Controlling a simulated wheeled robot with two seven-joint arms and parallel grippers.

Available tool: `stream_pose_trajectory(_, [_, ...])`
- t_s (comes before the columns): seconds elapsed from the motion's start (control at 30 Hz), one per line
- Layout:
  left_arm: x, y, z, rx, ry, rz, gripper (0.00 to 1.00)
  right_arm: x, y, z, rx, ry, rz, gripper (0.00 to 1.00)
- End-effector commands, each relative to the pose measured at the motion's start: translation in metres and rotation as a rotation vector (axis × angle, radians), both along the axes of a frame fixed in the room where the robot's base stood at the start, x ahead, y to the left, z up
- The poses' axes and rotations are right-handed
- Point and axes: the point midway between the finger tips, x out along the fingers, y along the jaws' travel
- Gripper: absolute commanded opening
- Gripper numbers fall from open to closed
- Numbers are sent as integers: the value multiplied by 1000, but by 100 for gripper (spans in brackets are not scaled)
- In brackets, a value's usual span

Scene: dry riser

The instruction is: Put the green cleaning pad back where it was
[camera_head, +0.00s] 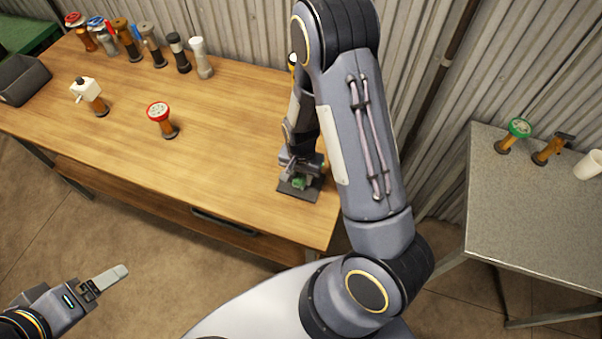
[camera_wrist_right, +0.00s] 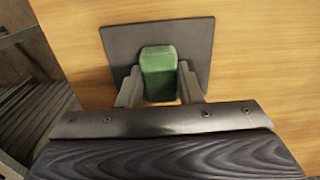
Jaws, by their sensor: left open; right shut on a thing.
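The green cleaning pad (camera_wrist_right: 158,72) is between the fingers of my right gripper (camera_wrist_right: 160,88), which is shut on it. In the wrist view the pad is over a dark square mat (camera_wrist_right: 199,38) on the wooden table; I cannot tell whether it touches the mat. In the head view the pad (camera_head: 299,183) shows small beneath my right gripper (camera_head: 300,176), near the table's front right corner, and the mat (camera_head: 290,192) shows below it. My left gripper (camera_head: 108,279) is open and empty at the lower left, off the table's front edge.
The wooden table (camera_head: 225,150) holds a red-topped valve (camera_head: 159,113), a white-headed fitting (camera_head: 87,91) and several fittings along the back. A dark bin (camera_head: 22,80) is at the far left. A grey table (camera_head: 530,210) at right holds a green-topped valve (camera_head: 518,129) and a white cup (camera_head: 589,165).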

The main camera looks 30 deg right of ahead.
Motion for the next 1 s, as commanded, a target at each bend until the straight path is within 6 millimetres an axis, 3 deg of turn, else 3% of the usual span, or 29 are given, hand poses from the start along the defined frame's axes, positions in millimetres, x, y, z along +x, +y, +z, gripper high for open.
stream_pose_trajectory(0.3, [0, 0, -5, 0, 0, 0, 78, 0, 0, -5, 0, 0, 0, 14])
stream_pose_trajectory(0.33, [0, 0, -4, 0, 0, 0, 78, 0, 0, -3, 0, 0, 0, 35])
stream_pose_trajectory(0.5, [0, 0, -3, 0, 0, 0, 78, 0, 0, -3, 0, 0, 0, 54])
stream_pose_trajectory(0.87, [0, 0, 0, 0, 0, 0, 78, 1, 1, 4, 1, -2, 1, 54])
stream_pose_trajectory(1.0, [0, 0, -3, 0, 0, 0, 78, 2, 1, 26, 1, -7, 2, 54])
